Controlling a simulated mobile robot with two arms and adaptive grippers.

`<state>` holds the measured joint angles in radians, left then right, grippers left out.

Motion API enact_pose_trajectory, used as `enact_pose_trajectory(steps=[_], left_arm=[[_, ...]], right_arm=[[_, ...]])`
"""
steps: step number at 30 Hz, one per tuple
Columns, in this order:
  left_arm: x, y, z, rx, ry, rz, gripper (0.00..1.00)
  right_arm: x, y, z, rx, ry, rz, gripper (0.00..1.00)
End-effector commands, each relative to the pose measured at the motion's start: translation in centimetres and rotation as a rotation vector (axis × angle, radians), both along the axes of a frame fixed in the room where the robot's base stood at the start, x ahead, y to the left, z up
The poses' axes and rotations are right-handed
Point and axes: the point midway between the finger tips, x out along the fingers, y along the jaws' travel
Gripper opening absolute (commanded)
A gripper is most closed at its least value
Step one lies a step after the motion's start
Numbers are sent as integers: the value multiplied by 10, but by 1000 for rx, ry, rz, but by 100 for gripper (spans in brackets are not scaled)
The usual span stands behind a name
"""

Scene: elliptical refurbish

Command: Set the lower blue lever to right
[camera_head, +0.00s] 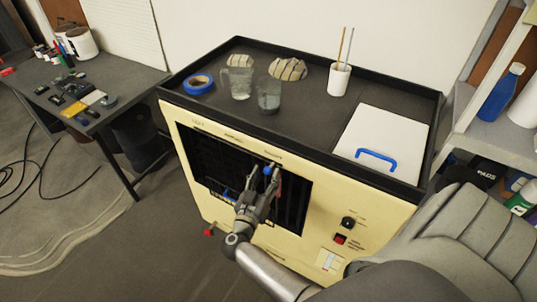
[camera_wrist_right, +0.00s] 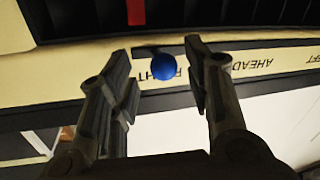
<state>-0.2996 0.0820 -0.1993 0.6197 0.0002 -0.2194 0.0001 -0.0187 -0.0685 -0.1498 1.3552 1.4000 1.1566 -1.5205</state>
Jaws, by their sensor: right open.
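The cream cabinet (camera_head: 310,237) has a dark slotted panel (camera_head: 204,158) on its front. My right gripper (camera_head: 268,174) is in front of this panel, its fingers open. A blue ball knob (camera_wrist_right: 163,67) shows between the open fingers in the right wrist view, with a gap on each side. It covers part of a word on a cream label strip that also reads AHEAD. The lever's shaft is not clear, and I cannot tell surely whether this is the lower lever. A small blue patch (camera_head: 229,193) shows left of the gripper. My left gripper is not in view.
The cabinet top holds glasses (camera_head: 237,83), blue tape (camera_head: 198,83), stones, a white cup (camera_head: 339,79) and a white lid with a blue handle (camera_head: 376,158). A red knob (camera_head: 208,233) sticks out at lower left. A black knob (camera_head: 347,222) and red switch (camera_head: 340,239) are at right.

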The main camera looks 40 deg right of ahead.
Motion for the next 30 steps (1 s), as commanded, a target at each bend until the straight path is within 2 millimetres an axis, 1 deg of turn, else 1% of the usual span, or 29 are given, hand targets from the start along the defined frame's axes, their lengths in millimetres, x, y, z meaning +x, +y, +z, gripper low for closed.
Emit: enact_pose_trajectory(steps=[1,3,9,13,26,29,30], left_arm=[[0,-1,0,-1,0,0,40],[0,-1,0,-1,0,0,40],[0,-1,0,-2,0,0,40],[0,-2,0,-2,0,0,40],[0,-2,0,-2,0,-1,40],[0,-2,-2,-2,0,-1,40],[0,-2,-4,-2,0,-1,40]], right_arm=[[-6,9,-2,5,2,0,45],[-13,18,-1,4,3,-2,45],[-26,36,-1,2,1,-3,45],[-28,39,0,1,0,-2,45],[-27,39,0,0,0,-2,45],[-26,41,-6,-8,-1,25,45],[-23,44,-12,-14,-3,58,45]])
